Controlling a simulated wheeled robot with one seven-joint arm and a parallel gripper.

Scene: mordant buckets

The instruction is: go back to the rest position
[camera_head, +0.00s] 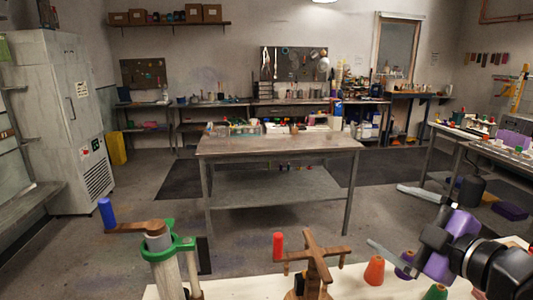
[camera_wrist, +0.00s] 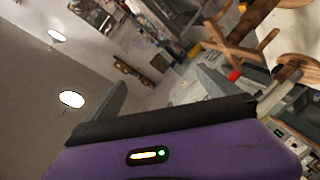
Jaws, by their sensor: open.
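My gripper (camera_head: 385,216) is at the lower right of the head view, with its two grey fingers spread apart and nothing between them. It is raised above the right part of a pale near worktop (camera_head: 345,285). In the wrist view my gripper (camera_wrist: 160,90) also shows open and empty, behind a purple and black housing. A wooden cross-shaped stand (camera_head: 317,258) with a red-ended peg (camera_head: 278,246) stands left of the gripper. It also shows in the wrist view (camera_wrist: 240,50), tilted by the camera.
An orange cone (camera_head: 374,270), a purple cone (camera_head: 405,264) and a green cone (camera_head: 436,292) stand below my gripper. A green-ringed post with a blue-ended crank (camera_head: 107,214) is at left. A grey table (camera_head: 280,146) stands beyond, with open floor around it.

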